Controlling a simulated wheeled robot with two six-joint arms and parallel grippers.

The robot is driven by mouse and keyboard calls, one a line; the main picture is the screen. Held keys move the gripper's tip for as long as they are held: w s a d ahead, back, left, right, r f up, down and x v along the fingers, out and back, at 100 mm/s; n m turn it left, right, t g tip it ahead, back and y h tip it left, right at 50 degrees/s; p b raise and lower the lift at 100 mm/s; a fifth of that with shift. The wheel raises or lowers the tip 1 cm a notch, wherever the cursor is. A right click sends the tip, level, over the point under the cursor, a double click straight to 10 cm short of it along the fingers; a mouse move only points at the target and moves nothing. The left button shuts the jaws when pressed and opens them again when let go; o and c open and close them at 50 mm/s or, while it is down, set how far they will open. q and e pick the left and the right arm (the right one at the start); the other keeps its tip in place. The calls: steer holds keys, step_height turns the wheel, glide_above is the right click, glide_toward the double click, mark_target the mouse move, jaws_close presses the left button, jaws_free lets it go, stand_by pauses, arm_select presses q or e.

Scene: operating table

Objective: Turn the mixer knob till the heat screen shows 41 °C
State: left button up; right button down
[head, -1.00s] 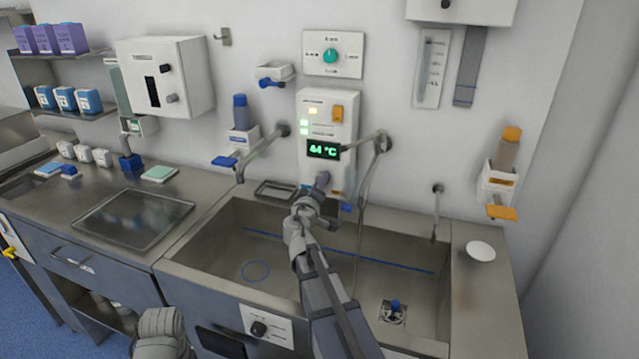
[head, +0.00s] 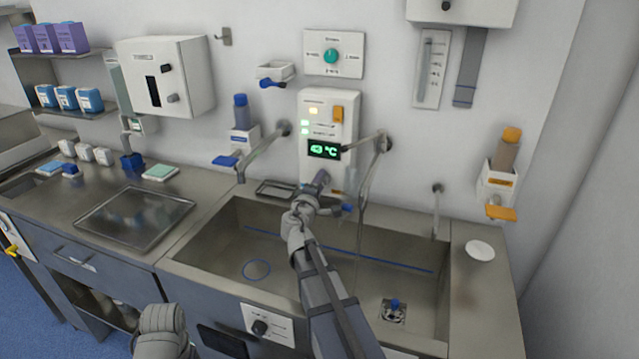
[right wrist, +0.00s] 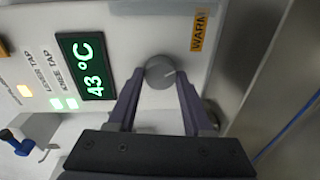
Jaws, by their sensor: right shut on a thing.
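The heat screen (head: 324,149) on the white wall panel (head: 341,105) reads 43 °C in green; it also shows, turned on its side, in the right wrist view (right wrist: 86,66). The grey round mixer knob (right wrist: 160,72) sits below the screen on the panel, with a pale pointer line on its face. My right gripper (right wrist: 158,88) is shut on the knob, one finger on each side of it.
The steel sink (head: 290,275) lies under the panel. Taps (head: 265,152) stick out on both sides of the panel. A WARM label (right wrist: 199,30) is beside the knob.

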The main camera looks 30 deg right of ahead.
steer(key=shift+d+r, duration=0.15)
steer(key=shift+d, duration=0.1)
steer(key=c, duration=0.8)
jaws_free()
steer(key=o, duration=0.3)
steer(key=shift+s+d+r, duration=0.1)
steer(key=shift+s+d, duration=0.05)
steer(key=shift+s, duration=0.1)
steer(key=shift+o, duration=0.9)
steer(key=shift+w+a, duration=0.15)
steer(key=shift+a, duration=0.05)
steer(key=v, duration=0.8)
steer(key=shift+p, duration=0.3)
